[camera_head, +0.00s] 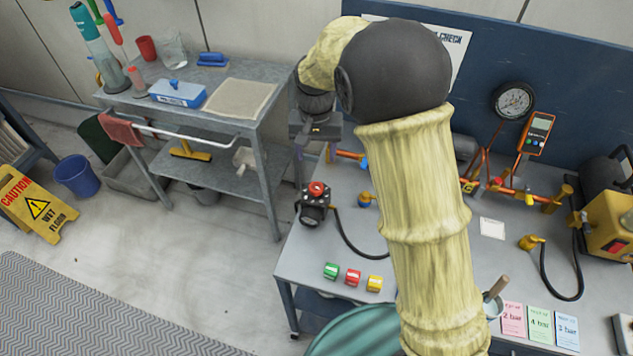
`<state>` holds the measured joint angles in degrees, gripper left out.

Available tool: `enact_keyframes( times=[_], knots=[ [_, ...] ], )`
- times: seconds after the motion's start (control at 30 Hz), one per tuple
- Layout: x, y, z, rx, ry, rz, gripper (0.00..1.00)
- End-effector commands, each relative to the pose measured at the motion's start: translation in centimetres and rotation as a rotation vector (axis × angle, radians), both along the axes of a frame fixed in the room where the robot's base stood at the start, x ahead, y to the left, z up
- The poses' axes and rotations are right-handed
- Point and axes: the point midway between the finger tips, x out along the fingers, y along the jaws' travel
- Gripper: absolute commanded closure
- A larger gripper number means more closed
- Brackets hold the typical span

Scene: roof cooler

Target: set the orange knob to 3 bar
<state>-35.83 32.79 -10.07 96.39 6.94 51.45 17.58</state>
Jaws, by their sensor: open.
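A red-orange knob (316,188) sits on top of a dark valve-like device (313,212) at the left end of the grey workbench. I cannot read a scale or setting on it. A round pressure gauge (514,100) stands on the blue back panel; its reading is too small to make out. My gripper (322,150) hangs above and slightly behind the knob in the picture, apart from it. It is open and appears empty; its fingers are small and partly unclear. My arm's pale sleeve hides the middle of the bench.
Green, red and yellow blocks (352,277) lie on the bench's front edge. A black hose (345,235) runs beside the device. Copper pipework (510,190), an orange meter (536,132) and bar-marked cards (540,322) are right. A grey cart (235,130) stands left; open floor lies before it.

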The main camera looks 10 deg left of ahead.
Motion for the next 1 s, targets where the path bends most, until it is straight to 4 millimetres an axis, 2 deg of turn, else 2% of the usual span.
enact_keyframes(
  times=[0.6, 0.77, 1.0],
  knots=[
    [-0.1, -0.1, -10.7, -0.002, 0.003, 0.0, 0.42],
    [-0.1, 0.0, -12.1, 0.0, 0.001, 0.0, 0.42],
    [0.0, 0.0, -12.3, 0.001, -0.001, -0.001, 0.42]
  ],
)
